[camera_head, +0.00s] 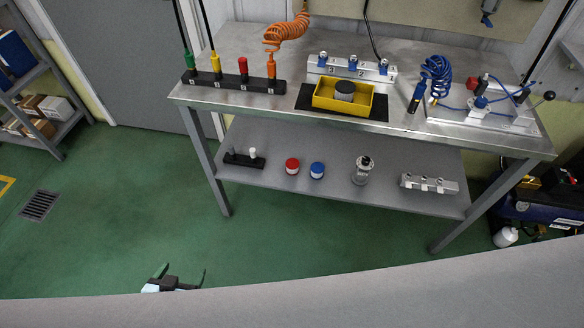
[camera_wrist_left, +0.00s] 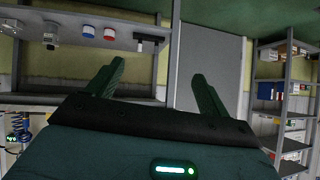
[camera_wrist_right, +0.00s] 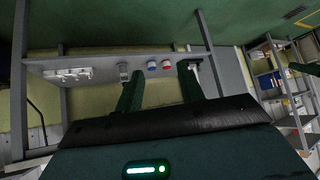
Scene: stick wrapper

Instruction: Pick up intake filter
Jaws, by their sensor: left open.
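I cannot tell for sure which thing is the intake filter. A dark grey short cylinder (camera_head: 344,88) with a lighter top sits in a yellow tray (camera_head: 325,104) on the bench top. A clear and metal cylinder with a dark top (camera_head: 363,172) stands upright on the lower shelf. My left gripper (camera_head: 183,271) is open and empty, low at the bottom left in the head view, well apart from the bench. Its spread fingers show in the left wrist view (camera_wrist_left: 158,68). My right gripper (camera_wrist_right: 161,67) is open and empty in its own wrist view and out of the head view.
The metal bench (camera_head: 235,50) carries a black rack with colored handles (camera_head: 235,84), a silver valve block (camera_head: 350,68) and a blue coiled hose (camera_head: 437,75). The lower shelf (camera_head: 330,185) holds red and blue capped jars (camera_head: 292,166) and a silver manifold (camera_head: 430,184). Green floor before it is clear.

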